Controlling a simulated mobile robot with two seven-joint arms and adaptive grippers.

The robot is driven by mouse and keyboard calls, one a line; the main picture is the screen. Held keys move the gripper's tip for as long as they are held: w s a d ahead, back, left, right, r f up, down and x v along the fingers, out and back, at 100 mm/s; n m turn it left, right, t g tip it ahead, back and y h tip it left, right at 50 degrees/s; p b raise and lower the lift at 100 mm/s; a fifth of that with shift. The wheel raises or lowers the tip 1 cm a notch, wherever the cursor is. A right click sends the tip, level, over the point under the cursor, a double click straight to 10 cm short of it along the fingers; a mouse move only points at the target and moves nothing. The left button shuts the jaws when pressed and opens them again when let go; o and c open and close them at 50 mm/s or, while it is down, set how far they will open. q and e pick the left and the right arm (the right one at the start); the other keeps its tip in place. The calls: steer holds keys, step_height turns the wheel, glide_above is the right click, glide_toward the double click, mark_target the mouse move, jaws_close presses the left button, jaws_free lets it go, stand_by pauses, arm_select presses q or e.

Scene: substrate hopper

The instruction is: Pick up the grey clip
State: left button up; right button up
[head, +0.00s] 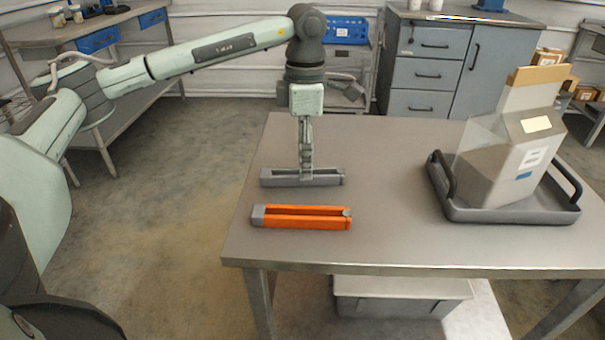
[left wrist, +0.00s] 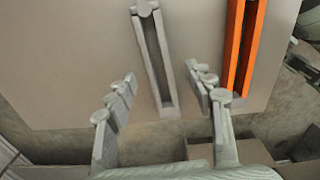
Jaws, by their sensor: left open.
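The grey clip (head: 329,178) is a long, narrow piece lying on the table near its left edge. My left gripper (head: 306,172) points down at the clip's middle in the head view. In the left wrist view the left gripper (left wrist: 165,82) is open, with one finger on each side of the grey clip (left wrist: 152,52). Nothing is held, and I cannot tell whether a finger touches the clip. My right gripper is not in view.
An orange clip (head: 300,223) lies parallel, nearer the front; it also shows in the left wrist view (left wrist: 236,45). A dark tray (head: 510,214) holding a clear-and-grey hopper (head: 500,160) stands on the table's right. The table middle (head: 390,190) is clear.

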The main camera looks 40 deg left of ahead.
arm_select(q)
steer(key=shift+f, duration=1.3)
steer(key=c, duration=1.2)
